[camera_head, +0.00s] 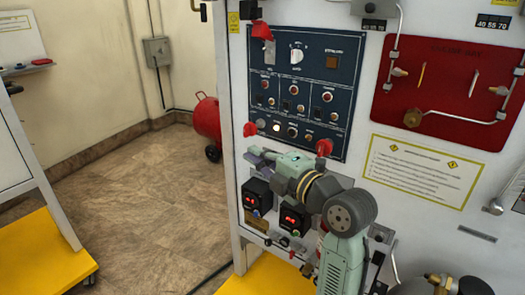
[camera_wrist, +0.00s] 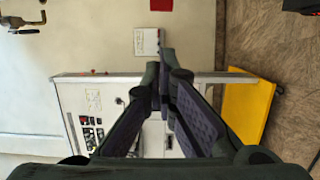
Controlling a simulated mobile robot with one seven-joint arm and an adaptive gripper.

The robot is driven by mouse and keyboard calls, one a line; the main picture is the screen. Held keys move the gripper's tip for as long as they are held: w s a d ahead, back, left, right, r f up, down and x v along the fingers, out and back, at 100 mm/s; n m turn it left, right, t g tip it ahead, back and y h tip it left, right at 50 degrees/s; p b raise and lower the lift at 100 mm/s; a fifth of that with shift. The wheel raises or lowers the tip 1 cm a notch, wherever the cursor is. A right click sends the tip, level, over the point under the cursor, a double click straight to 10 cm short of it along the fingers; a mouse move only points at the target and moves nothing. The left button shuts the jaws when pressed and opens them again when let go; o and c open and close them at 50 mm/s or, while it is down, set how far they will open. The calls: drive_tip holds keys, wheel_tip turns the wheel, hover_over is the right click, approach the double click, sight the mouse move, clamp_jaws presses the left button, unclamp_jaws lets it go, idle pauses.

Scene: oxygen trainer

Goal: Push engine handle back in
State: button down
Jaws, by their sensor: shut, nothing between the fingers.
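A dark blue control panel (camera_head: 304,85) is set in the white front of the trainer in the head view. It carries a red-tipped handle (camera_head: 262,30) at the top left and red knobs at its lower left (camera_head: 250,129) and lower right (camera_head: 323,147). I cannot tell which of these, if any, is the engine handle. My gripper (camera_head: 252,157) is shut and empty, in front of the panel's lower left edge and pointing left. Its closed fingers also show in the wrist view (camera_wrist: 163,75), with no handle near them.
Two small boxes with red digits (camera_head: 292,219) sit below the panel, partly behind my arm. A red plate (camera_head: 446,92) with pipes is at the right. A red tank (camera_head: 207,124) stands on the floor behind. The floor (camera_head: 135,185) to the left is clear.

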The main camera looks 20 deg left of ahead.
sight(251, 130)
drive_tip(key=w+a+p, duration=0.3)
drive_tip(key=w+a, duration=0.1)
drive_tip(key=w, duration=0.3)
drive_tip(key=shift+w, duration=0.3)
drive_tip(key=shift+a, duration=0.1)
drive_tip(key=shift+w+d+f+b, duration=0.1)
drive_tip(key=shift+w+d+b, duration=0.1)
drive_tip(key=shift+w+b, duration=0.35)
drive_tip(key=shift+w+d+f+b, duration=0.1)
drive_tip(key=shift+w+d+b, duration=0.1)
drive_tip(key=shift+w+b, duration=0.35)
drive_tip(key=shift+w+d+r, duration=0.1)
drive_tip(key=shift+w+r, duration=0.05)
drive_tip(key=shift+w, duration=0.05)
drive_tip(key=shift+r, duration=0.1)
